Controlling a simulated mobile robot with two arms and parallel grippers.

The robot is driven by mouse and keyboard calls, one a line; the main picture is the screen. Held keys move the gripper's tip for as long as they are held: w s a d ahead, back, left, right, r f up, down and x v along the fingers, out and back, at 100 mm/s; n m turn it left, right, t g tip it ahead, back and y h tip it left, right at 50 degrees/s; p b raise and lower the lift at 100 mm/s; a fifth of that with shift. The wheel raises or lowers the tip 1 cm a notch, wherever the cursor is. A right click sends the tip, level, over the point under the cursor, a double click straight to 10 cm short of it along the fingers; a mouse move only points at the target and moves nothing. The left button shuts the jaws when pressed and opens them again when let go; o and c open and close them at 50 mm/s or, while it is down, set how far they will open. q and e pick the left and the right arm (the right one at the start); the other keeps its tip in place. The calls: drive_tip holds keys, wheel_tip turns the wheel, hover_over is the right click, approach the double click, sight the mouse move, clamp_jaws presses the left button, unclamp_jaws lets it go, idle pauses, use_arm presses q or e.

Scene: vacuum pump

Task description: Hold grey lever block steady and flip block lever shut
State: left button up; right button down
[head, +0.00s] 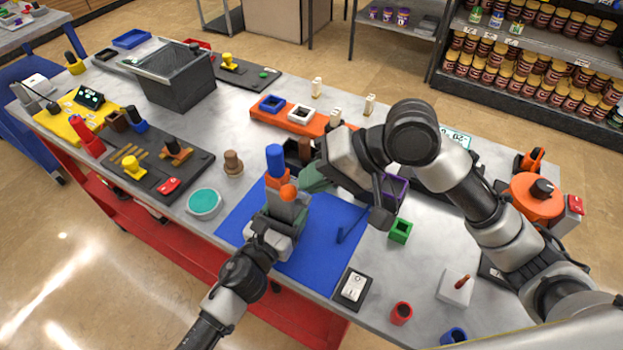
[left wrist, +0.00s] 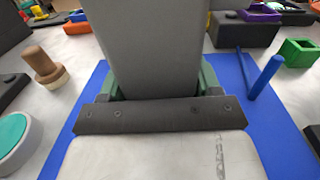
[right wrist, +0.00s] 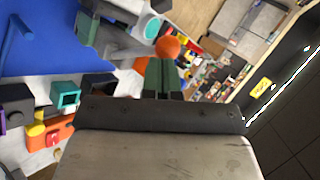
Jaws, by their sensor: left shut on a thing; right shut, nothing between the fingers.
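The grey lever block (head: 287,210) stands on the blue mat (head: 325,260). My left gripper (head: 280,222) is shut on it from the front. In the left wrist view the grey block (left wrist: 155,45) fills the space between the green fingers. An orange ball knob (head: 288,192) shows at the top of the block in the head view. My right gripper (head: 305,182) is shut and empty, its green fingers close to the knob. In the right wrist view the orange knob (right wrist: 168,46) is just beyond the fingertips; I cannot tell whether they touch.
A blue-topped post with an orange base (head: 275,158) stands behind the block. A blue rod piece (head: 350,228) lies to the right on the mat. A green box (head: 400,231), a switch (head: 353,288) and a teal-topped disc (head: 204,203) stand around the mat.

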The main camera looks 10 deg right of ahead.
drive_tip(key=v, duration=1.4)
drive_tip(key=shift+s+f, duration=0.25)
use_arm(q)
drive_tip(key=o, duration=1.1)
drive_tip(key=shift+o, duration=0.2)
use_arm(e)
drive_tip(key=shift+d, duration=0.1)
